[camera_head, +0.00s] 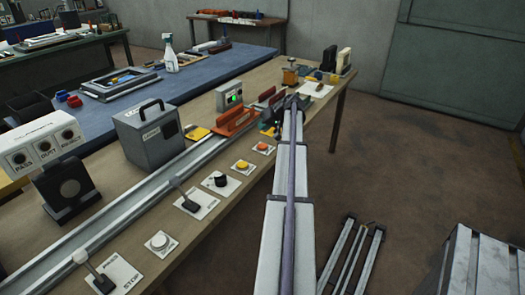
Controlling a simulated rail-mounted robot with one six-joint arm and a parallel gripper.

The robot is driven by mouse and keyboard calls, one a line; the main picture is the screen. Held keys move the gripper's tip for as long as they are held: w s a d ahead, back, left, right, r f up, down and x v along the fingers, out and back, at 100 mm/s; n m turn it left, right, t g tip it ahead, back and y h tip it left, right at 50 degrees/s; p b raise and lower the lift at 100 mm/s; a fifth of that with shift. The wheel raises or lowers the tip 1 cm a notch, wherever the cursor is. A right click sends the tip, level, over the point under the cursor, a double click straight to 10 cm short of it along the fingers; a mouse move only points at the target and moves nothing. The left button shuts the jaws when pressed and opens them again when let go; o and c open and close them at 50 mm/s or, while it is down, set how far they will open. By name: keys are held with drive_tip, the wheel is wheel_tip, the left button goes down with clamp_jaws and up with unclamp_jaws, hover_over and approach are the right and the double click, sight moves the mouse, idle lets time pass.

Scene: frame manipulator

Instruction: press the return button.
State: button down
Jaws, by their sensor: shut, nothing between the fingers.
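A row of controls runs along the near edge of the wooden bench. It holds a white button (160,242), a black knob (220,180), a yellow button (242,166) and an orange-red button (263,147), each on a pale plate. Their labels are too small to read, so I cannot tell which is the return button. My arm reaches away over the bench's right edge. My gripper (284,104) is shut and empty at its far end, small and dark, beyond the orange-red button and close to the red-brown blocks. Whether it touches anything is unclear.
Levers (183,195) and (92,272) stand up among the controls. A metal rail (130,205) runs behind them. A grey handled box (148,135), a box with a green-lit display (230,97) and a red-brown block (235,122) stand further back.

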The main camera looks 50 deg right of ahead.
sight(264, 145)
wheel_tip(264, 145, down, 6)
drive_tip(key=b, duration=0.5)
idle(1.6)
drive_tip(key=shift+f+b, duration=0.35)
drive_tip(key=shift+f, duration=0.1)
drive_tip(key=shift+f+b, duration=0.4)
drive_tip(key=shift+b, duration=0.05)
idle(0.5)
drive_tip(key=shift+r+p, duration=0.85)
drive_tip(key=shift+p, duration=0.05)
wheel_tip(264, 145, up, 5)
drive_tip(key=p, duration=0.5)
drive_tip(key=shift+r, duration=0.1)
